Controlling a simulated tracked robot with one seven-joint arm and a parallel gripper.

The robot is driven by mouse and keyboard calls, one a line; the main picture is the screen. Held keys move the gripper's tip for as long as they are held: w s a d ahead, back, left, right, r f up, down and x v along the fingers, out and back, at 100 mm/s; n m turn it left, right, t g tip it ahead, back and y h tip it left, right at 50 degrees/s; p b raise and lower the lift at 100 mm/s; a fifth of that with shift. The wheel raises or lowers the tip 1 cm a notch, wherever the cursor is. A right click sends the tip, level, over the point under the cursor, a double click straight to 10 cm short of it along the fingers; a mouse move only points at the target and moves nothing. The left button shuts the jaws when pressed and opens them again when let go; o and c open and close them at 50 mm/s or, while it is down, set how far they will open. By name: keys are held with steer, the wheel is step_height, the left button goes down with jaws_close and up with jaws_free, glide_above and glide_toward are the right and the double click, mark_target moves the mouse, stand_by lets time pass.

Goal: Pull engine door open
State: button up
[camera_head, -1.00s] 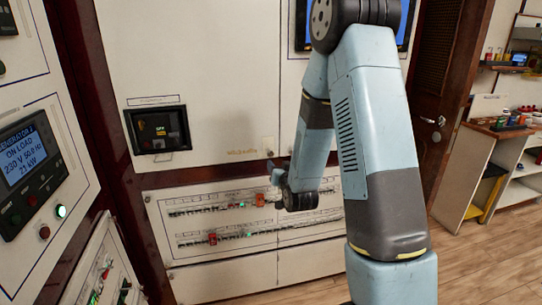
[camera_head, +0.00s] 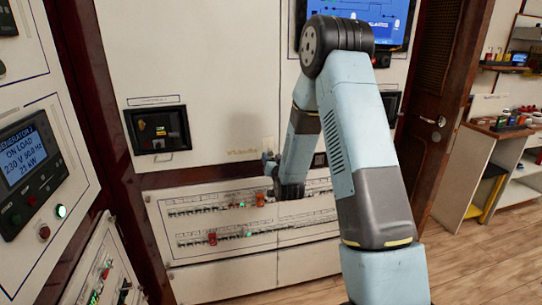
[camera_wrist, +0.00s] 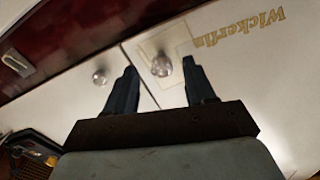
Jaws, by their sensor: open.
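My gripper (camera_wrist: 159,67) is open, its two dark fingers apart, facing white cabinet panels. A round metallic knob (camera_wrist: 162,66) shows between the fingertips in the wrist view; I cannot tell how far beyond them it is. A second knob (camera_wrist: 100,77) lies left of the left finger. In the head view my gripper (camera_head: 270,164) is small, low at the white panel (camera_head: 215,80) above the breaker rows, and its fingers are hard to make out. A brown door (camera_head: 436,85) with a metal handle stands shut at the right. No label shows which door is the engine door.
Breaker rows (camera_head: 240,220) lie below the panel. A lit generator display panel (camera_head: 28,155) stands at the left. A dark inset box (camera_head: 158,130) is in the white panel. A shelf unit (camera_head: 490,165) stands at the far right. Wooden floor (camera_head: 470,260) is clear in front.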

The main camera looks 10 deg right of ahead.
mark_target(271, 155)
steer(key=shift+w, duration=1.85)
jaws_close()
steer(key=shift+d, duration=0.1)
